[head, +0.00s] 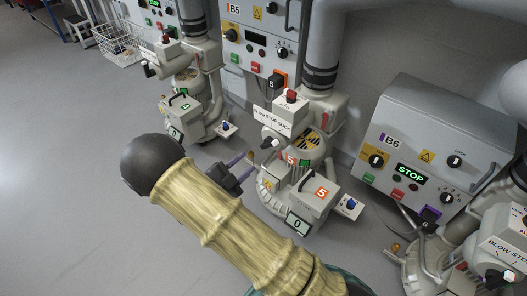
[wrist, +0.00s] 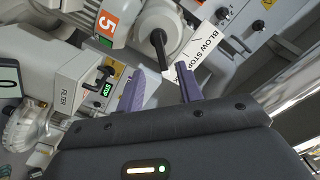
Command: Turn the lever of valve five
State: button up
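The blower marked 5 (head: 300,190) stands right of centre in the head view, with a white BLOW STOP SUCK sign (head: 272,121) on it. A short lever with a dark end (head: 268,143) sticks out below the sign. In the wrist view a black lever (wrist: 160,48) points down beside the sign (wrist: 199,47), near the orange 5 label (wrist: 107,24). My gripper (head: 247,165) is at the blower's left side. In the wrist view my gripper's purple fingers (wrist: 160,68) are apart; the lever's lower end shows between and just beyond their tips. Contact cannot be told.
Panel B5 (head: 258,42) is behind the blower. Cabinet B6 (head: 430,145) with a green STOP display is at the right. A similar blower (head: 190,105) stands to the left. In the wrist view a FILTER box (wrist: 92,88) is close left. The floor at left is clear.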

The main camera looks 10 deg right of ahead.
aim_at(265, 147)
jog(key=b+x, duration=0.3)
jog(key=x, duration=0.5)
jog(key=shift+w+d+f, duration=0.1)
jog(key=shift+w+d, duration=0.5)
jog(key=shift+d, duration=0.05)
jog(key=c, duration=0.7)
